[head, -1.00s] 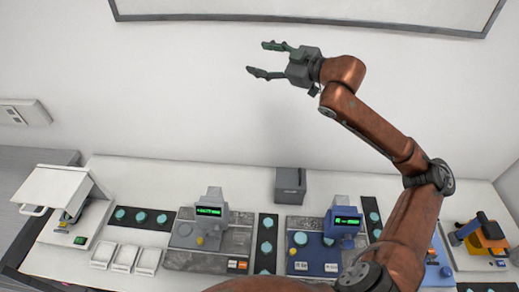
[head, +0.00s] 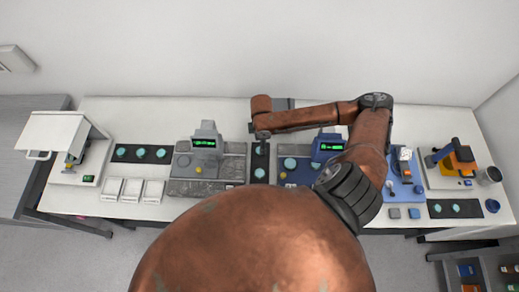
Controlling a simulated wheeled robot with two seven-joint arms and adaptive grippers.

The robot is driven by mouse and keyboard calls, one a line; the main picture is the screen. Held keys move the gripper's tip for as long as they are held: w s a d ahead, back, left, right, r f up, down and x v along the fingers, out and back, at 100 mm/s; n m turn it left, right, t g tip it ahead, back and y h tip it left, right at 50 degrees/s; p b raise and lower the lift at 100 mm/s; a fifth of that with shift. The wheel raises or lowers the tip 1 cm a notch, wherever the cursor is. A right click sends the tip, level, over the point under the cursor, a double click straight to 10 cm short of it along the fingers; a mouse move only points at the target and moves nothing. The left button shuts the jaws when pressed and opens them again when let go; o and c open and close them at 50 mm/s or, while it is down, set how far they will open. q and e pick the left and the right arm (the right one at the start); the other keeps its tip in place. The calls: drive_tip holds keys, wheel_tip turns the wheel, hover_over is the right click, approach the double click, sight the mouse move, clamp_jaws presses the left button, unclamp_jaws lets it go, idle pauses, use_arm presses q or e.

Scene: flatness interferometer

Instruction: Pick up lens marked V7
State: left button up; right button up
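Teal round lenses lie on black strips along the bench. Several are on the left strip, including one lens (head: 140,152). Others are on the middle strip, such as an upper lens (head: 259,150) and a lower lens (head: 259,173), and on the right strip, such as one lens (head: 437,208). No marking is readable, so I cannot tell which is V7. My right gripper (head: 261,134) points down above the top of the middle strip. It is small and foreshortened; its fingers are not clear. My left gripper is not in view.
A grey instrument (head: 205,165) and a blue instrument (head: 328,150) with green displays flank the middle strip. White trays (head: 132,189) stand at the front left, beside an open-lidded white unit (head: 62,130). An orange and blue microscope-like device (head: 456,158) is at the right.

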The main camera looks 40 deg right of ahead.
drive_tip(key=f, duration=0.4)
drive_tip(key=f+p, duration=0.1)
drive_tip(key=f, duration=0.1)
drive_tip(key=shift+w+d, duration=0.15)
drive_tip(key=shift+w, duration=0.2)
drive_tip(key=c, duration=1.2)
